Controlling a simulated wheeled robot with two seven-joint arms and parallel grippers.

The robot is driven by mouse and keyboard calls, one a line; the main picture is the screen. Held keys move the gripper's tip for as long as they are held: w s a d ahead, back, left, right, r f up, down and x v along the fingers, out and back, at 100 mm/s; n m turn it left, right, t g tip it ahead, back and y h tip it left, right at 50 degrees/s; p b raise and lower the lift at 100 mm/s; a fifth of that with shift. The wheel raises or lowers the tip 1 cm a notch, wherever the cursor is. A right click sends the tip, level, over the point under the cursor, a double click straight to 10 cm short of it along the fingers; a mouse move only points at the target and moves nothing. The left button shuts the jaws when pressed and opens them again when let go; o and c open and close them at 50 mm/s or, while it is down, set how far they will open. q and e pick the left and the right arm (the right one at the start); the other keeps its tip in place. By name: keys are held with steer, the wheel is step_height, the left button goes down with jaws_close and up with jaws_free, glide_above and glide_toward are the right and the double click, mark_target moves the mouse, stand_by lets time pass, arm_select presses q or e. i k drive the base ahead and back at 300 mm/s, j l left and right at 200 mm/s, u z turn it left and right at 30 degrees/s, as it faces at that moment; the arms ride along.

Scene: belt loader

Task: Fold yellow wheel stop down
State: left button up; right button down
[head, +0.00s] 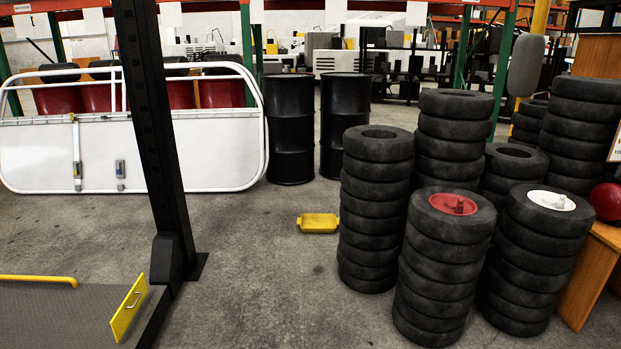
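A yellow plate with a small metal handle (129,308) stands raised and tilted at the right end of a dark grey platform (60,318), at the lower left of the head view. It looks like the wheel stop. A thin yellow bar (38,279) runs along the platform from the left edge of the picture and ends short of the plate. The lower part of the platform is cut off by the picture's bottom edge. Neither of my grippers shows in the head view.
A black post (152,120) rises beside the platform. Stacks of black tires (440,270) fill the right. A yellow tray (319,223) lies on the floor; two black barrels (291,130) and a white panel (200,150) stand behind. The floor between platform and tires is clear.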

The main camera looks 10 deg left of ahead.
mark_target(124, 316)
steer(key=i+l, duration=0.1)
steer(key=i, duration=0.4)
steer(key=i+l+u, duration=0.1)
steer(key=i, duration=0.4)
steer(key=i+j+u, duration=0.2)
steer(key=i+u, duration=0.25)
steer(key=i+j+u, duration=0.1)
steer(key=i+u, duration=0.65)
steer(key=u, duration=0.15)
steer(key=i+l+u, duration=0.3)
steer(key=u, duration=0.15)
steer(key=i, duration=0.05)
